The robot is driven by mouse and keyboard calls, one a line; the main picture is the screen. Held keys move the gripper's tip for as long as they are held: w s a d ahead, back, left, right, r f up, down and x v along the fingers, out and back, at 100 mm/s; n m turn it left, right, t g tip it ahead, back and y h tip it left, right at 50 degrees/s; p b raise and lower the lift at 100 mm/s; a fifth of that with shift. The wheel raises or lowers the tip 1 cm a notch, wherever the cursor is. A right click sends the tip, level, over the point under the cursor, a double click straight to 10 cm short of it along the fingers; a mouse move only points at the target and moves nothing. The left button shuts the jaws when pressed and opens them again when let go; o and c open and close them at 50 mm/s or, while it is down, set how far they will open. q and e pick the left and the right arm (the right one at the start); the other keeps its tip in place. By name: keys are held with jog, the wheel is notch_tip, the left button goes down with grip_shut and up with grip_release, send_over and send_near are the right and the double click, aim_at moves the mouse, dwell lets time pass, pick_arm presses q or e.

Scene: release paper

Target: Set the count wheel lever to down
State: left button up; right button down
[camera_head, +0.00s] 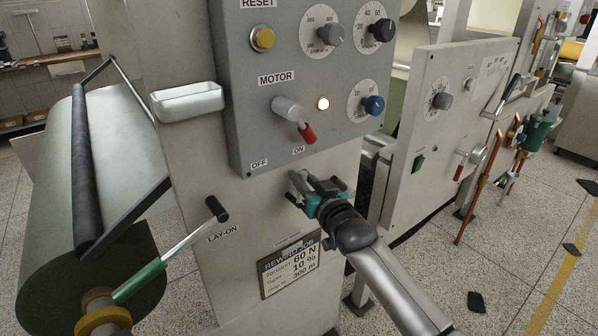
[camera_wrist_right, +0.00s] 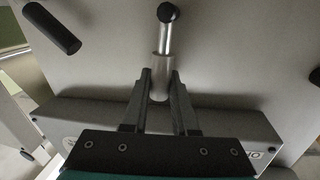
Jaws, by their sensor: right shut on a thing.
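My right gripper (camera_head: 301,183) is at the machine's front face, just below the grey control box. In the right wrist view its two dark fingers (camera_wrist_right: 159,82) are closed on a short silver lever (camera_wrist_right: 166,40) with a round black knob, which I take as the count wheel lever. The fingers grip it near its thick lower part. In this upside-down view the lever points away from the box, so downward on the machine. In the head view the gripper mostly hides it, and the label below it is too small to read. My left gripper is not in view.
The grey control box (camera_head: 245,120) with knobs and a red-tipped motor lever (camera_head: 306,132) is just above my gripper. The lay-on lever (camera_head: 182,243) sticks out at left. A job card (camera_head: 291,266) is below. A large roll (camera_head: 60,270) stands at far left.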

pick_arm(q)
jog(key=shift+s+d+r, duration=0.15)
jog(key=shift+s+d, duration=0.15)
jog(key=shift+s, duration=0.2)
pick_arm(e)
jog(key=shift+f, duration=0.1)
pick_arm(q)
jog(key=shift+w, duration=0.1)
pick_arm(e)
jog(key=c, duration=1.2)
grip_release()
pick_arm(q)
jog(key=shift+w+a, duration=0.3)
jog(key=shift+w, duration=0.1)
pick_arm(e)
jog(key=o, duration=0.5)
jog(key=shift+d, duration=0.1)
pick_arm(q)
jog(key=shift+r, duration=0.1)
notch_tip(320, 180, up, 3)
jog(key=p, duration=0.3)
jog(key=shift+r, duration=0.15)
pick_arm(e)
jog(key=v, duration=1.5)
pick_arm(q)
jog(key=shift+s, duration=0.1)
